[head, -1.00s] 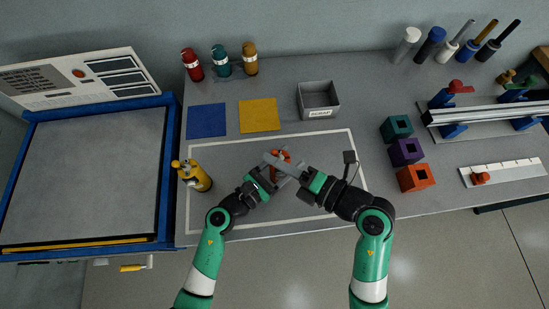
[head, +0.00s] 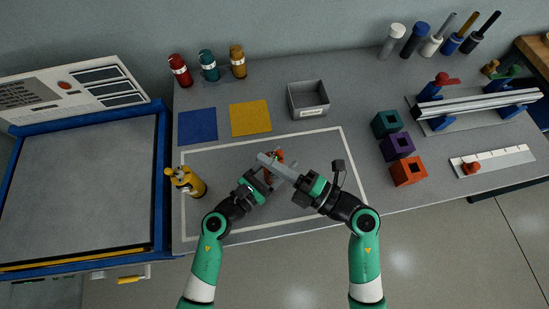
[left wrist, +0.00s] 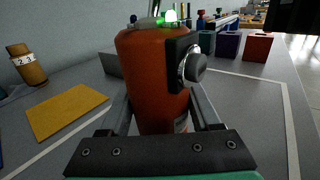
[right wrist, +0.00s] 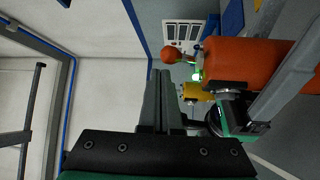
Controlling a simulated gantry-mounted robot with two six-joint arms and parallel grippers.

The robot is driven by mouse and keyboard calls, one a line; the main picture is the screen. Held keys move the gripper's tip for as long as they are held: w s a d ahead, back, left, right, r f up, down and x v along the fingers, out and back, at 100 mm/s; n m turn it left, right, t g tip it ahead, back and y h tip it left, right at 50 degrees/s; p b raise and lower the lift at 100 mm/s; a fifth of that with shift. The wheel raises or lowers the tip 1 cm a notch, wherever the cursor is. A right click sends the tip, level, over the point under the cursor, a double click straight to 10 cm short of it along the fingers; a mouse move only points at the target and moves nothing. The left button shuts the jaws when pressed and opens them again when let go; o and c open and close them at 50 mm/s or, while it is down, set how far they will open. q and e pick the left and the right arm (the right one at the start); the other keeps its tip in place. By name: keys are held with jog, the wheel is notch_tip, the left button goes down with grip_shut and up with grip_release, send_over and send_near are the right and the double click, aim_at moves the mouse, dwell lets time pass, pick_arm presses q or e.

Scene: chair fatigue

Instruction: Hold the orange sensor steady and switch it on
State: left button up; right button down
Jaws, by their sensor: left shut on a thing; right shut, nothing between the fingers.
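The orange sensor (left wrist: 152,75) is an upright-looking cylinder with a black block and round silver-black knob (left wrist: 192,65) on its side. A green light (left wrist: 170,15) glows at its top. My left gripper (head: 264,179) is shut around the sensor's body, one finger on each side. In the head view the sensor (head: 278,154) is mostly hidden by the grippers. In the right wrist view the closed fingers (right wrist: 160,95) are beside the sensor (right wrist: 245,62); contact cannot be told.
Blue (head: 198,126) and yellow (head: 250,118) mats and a grey scrap bin (head: 308,99) lie behind. Teal, purple and orange blocks (head: 408,171) stand at right. The front of the outlined area is clear.

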jog(key=s+d+f, duration=0.2)
jog(key=s+d, duration=0.4)
jog(key=shift+s+f, duration=0.1)
pick_arm(q)
jog(key=o, duration=1.6)
jog(key=shift+c, duration=0.2)
pick_arm(e)
jog(key=shift+a, duration=0.1)
pick_arm(q)
jog(key=v, duration=1.2)
